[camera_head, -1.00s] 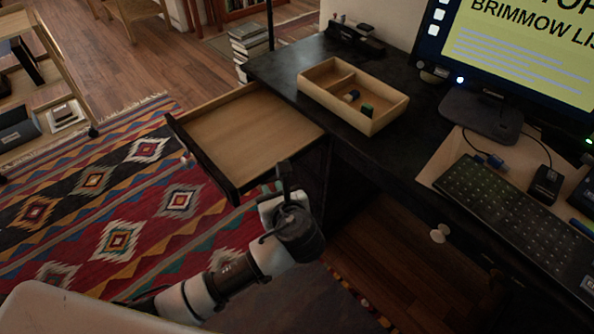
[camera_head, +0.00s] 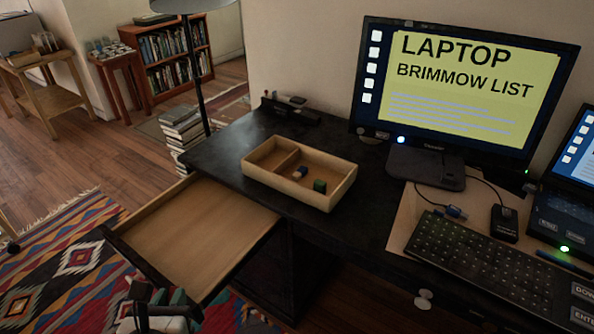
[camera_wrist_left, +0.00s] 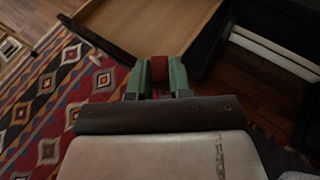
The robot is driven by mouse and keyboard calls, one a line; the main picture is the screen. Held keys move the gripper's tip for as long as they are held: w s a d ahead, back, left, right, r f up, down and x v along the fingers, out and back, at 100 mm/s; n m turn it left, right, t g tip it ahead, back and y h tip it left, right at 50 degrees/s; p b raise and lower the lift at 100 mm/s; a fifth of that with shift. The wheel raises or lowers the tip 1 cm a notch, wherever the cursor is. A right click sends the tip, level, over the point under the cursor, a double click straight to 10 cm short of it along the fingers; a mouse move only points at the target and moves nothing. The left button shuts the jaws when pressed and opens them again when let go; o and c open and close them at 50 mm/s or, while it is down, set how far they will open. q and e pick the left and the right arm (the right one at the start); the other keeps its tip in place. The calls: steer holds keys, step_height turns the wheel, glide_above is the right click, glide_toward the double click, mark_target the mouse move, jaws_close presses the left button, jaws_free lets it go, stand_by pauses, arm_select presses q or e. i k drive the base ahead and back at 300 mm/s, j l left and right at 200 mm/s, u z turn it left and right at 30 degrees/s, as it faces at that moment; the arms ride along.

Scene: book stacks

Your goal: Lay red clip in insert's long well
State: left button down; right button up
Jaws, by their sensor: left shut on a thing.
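The insert (camera_head: 290,189) is a light wooden tray on the black desk. A divider splits it into an empty left well and a wider right well that holds a green block (camera_head: 319,186) and a small blue-and-pale piece (camera_head: 300,172). My left gripper (camera_head: 165,298) is low in the head view, in front of the open drawer and away from the insert. In the left wrist view its green fingers (camera_wrist_left: 159,75) are shut on the red clip (camera_wrist_left: 159,68). The clip cannot be made out in the head view. My right gripper is not in view.
The open wooden drawer (camera_head: 190,225) is empty and juts out left of the desk (camera_head: 225,150). A monitor (camera_head: 455,95), keyboard (camera_head: 480,260) and laptop (camera_head: 568,210) fill the right side. A book stack (camera_head: 182,135) and lamp pole stand behind the drawer.

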mark_target(324, 176)
steer(key=i+j+z, duration=0.3)
steer(key=j, duration=0.25)
steer(key=i+j+z, duration=0.35)
steer(key=j, duration=0.35)
